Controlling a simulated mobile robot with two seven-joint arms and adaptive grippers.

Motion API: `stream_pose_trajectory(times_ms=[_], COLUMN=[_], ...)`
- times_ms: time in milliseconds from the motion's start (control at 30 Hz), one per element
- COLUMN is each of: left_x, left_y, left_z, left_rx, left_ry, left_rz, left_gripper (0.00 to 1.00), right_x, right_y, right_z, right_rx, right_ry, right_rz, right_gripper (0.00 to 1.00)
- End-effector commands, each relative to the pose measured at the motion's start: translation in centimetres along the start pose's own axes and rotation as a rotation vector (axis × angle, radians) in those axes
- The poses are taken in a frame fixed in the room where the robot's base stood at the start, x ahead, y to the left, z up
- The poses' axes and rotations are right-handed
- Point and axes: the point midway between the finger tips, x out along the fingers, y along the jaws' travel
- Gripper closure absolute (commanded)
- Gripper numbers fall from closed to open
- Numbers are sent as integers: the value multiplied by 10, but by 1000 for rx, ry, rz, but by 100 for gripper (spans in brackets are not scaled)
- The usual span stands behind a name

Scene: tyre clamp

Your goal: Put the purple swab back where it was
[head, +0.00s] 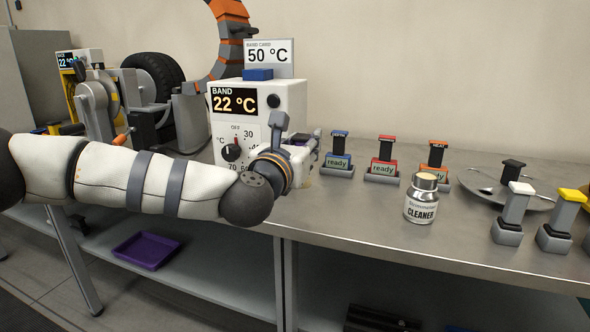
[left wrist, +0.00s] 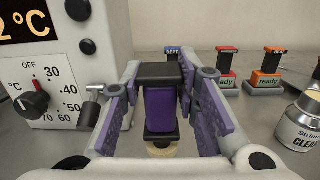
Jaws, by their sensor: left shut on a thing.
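My left gripper (head: 300,150) is beside the front right corner of the white band heater box. In the left wrist view its two fingers (left wrist: 163,85) are shut on the purple swab (left wrist: 160,111). The swab has a black top, a purple body and a pale pad at its lower end. It appears upright, with the bench below it; whether the pad touches the bench I cannot tell. In the head view the swab is hidden by the gripper. My right gripper is not in view.
The heater box (head: 290,98) reads 22 °C, with a 50 °C card above. Blue (head: 339,152), red (head: 384,158) and orange (head: 436,160) "ready" holders, a cleaner bottle (head: 421,200), and white (head: 514,212) and yellow (head: 562,220) tools stand rightward. A purple tray (head: 147,251) lies below.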

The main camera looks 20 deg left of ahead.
Motion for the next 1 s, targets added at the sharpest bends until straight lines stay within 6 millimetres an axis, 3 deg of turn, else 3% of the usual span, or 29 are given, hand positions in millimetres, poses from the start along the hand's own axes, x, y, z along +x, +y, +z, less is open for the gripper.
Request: stream_pose_trajectory(times_ms=[167,300,700,733,800,1000], left_x=[7,6,6,6,6,6], left_y=[19,17,16,16,16,16], left_z=[-28,-53,-60,-60,-59,-58], left_rx=[1,0,-1,-1,-1,-1], left_ry=[4,2,0,1,0,-1], left_rz=[2,-2,-2,-2,-2,-2], left_gripper=[100,100,100,69,53,51], right_x=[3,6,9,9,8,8], right_y=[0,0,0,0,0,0], right_z=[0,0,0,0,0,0], right_rx=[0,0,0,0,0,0], right_ry=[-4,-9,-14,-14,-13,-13], right_rz=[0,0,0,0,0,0], right_gripper=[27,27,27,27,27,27])
